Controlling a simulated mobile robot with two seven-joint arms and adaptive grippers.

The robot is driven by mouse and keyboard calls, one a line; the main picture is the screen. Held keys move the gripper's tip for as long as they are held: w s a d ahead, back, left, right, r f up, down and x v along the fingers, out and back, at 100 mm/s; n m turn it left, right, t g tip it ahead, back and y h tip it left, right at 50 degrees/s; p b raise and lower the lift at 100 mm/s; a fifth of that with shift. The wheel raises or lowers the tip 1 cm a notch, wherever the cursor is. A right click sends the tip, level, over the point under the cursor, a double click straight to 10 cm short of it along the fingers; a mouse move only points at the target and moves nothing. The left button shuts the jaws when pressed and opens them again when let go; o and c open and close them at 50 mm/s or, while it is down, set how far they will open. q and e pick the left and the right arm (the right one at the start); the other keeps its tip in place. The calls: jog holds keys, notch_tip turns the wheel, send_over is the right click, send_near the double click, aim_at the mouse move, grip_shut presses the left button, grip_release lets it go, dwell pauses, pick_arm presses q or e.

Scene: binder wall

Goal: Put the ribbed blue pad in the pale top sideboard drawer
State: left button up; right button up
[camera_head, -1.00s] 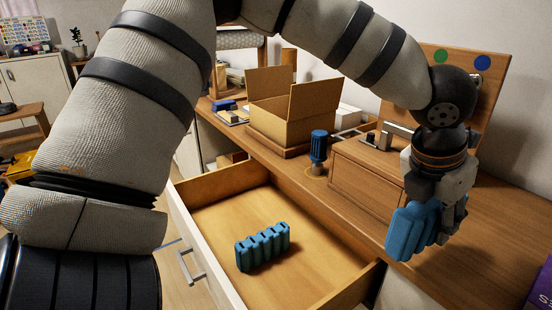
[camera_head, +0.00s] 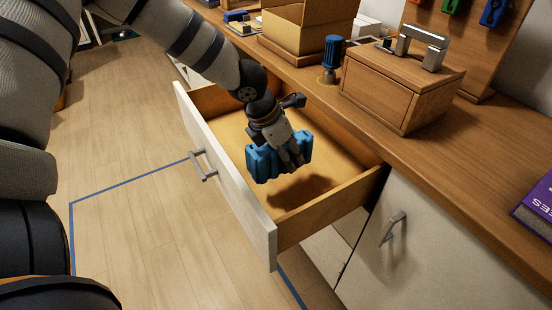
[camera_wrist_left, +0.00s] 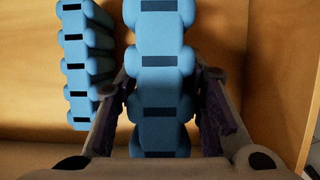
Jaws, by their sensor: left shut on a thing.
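The pale top sideboard drawer (camera_head: 257,228) stands pulled out, with a wooden interior. My left gripper (camera_head: 292,158) is inside the drawer's outline, pointing down, shut on a ribbed blue pad (camera_head: 264,165). The held pad appears above the drawer floor, with a shadow beside it. In the left wrist view the held pad (camera_wrist_left: 160,65) runs between the fingers (camera_wrist_left: 165,110). A second ribbed blue pad (camera_wrist_left: 85,65) lies to its left in the drawer. In the head view I cannot clearly separate the second pad from the held one. My right gripper is not in view.
The wooden sideboard top (camera_head: 470,140) carries a wooden box with a metal handle (camera_head: 400,85), a blue-topped object (camera_head: 332,55), a cardboard box (camera_head: 305,30) and a purple book (camera_head: 538,208). A closed cabinet door (camera_head: 400,260) is right of the drawer.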

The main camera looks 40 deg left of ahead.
aim_at(269, 149)
pick_arm(q)
notch_tip(269, 149, down, 6)
jog(key=shift+f+b, duration=0.25)
jog(key=shift+b, duration=0.2)
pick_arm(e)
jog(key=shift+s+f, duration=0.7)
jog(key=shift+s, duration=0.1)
pick_arm(q)
jog(key=shift+f, duration=0.1)
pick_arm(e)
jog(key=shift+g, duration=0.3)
pick_arm(q)
jog(key=o, duration=1)
jog(key=shift+r, duration=0.3)
jog(key=p+v, duration=0.3)
jog(key=v, duration=0.9)
jog(key=shift+f, duration=0.2)
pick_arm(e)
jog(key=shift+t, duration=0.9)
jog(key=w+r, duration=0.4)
